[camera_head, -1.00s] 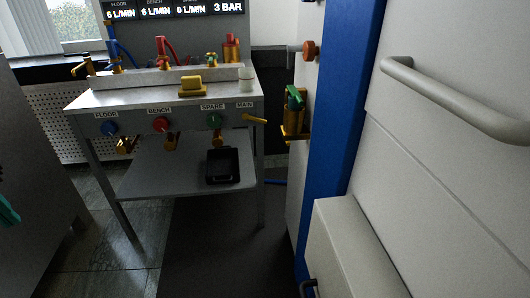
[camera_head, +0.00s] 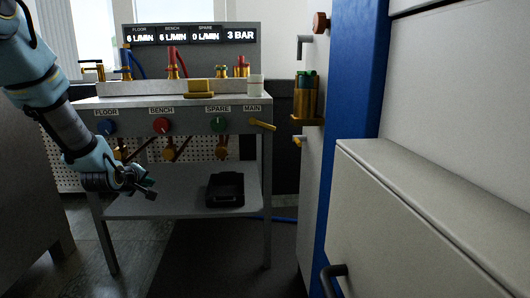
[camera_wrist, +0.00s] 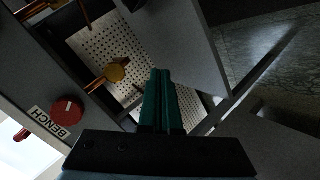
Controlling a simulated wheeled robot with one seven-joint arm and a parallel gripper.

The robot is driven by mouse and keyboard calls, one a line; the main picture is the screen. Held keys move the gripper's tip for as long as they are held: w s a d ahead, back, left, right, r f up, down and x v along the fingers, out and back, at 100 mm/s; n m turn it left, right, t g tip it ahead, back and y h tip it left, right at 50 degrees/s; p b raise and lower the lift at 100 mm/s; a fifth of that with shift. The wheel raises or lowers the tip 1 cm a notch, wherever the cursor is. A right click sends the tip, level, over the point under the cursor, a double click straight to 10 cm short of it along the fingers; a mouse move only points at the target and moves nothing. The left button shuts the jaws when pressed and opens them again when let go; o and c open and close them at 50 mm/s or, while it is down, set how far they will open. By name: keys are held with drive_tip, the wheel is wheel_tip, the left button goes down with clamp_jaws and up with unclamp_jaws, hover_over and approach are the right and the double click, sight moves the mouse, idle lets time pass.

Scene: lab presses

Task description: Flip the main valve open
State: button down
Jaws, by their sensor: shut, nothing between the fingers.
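The main valve's yellow lever (camera_head: 262,125) is at the right end of the grey bench's front panel, under the MAIN label. It points right and slightly down. My gripper (camera_head: 150,188) is at the left in the head view, in front of the lower shelf and well left of and below the lever. In the wrist view, my gripper's green fingers (camera_wrist: 159,100) are together with nothing between them. The wrist view shows the red BENCH knob (camera_wrist: 68,111) and a brass fitting (camera_wrist: 116,73), but not the main lever.
Blue FLOOR (camera_head: 106,127) and green SPARE (camera_head: 218,124) knobs share the panel. A black tray (camera_head: 225,189) lies on the lower shelf (camera_head: 175,205). The display (camera_head: 195,35) reads 3 BAR. A blue-edged cabinet (camera_head: 350,90) and a grey box (camera_head: 420,210) stand at the right.

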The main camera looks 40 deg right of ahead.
drive_tip(key=s+d+n+h, duration=0.2)
drive_tip(key=d+h, duration=0.3)
drive_tip(key=d, duration=0.9)
drive_tip(key=n+t+h, duration=0.4)
drive_tip(key=n+h, duration=0.5)
drive_tip(key=n, duration=0.5)
approach(265, 139)
drive_tip(key=shift+h, duration=0.3)
drive_tip(key=d+r+b, duration=0.1)
drive_tip(key=r, duration=0.1)
drive_tip(key=w+d+r+b, duration=0.1)
drive_tip(key=d+r, duration=0.1)
drive_tip(key=d+r+b, duration=0.1)
drive_tip(key=r+b, duration=0.1)
drive_tip(key=shift+w+d+r, duration=0.1)
drive_tip(key=shift+w+d, duration=0.05)
drive_tip(key=shift+w, duration=0.2)
drive_tip(key=shift+s+d+r, duration=0.1)
drive_tip(key=shift+d+r, duration=0.05)
drive_tip(key=shift+r, duration=0.35)
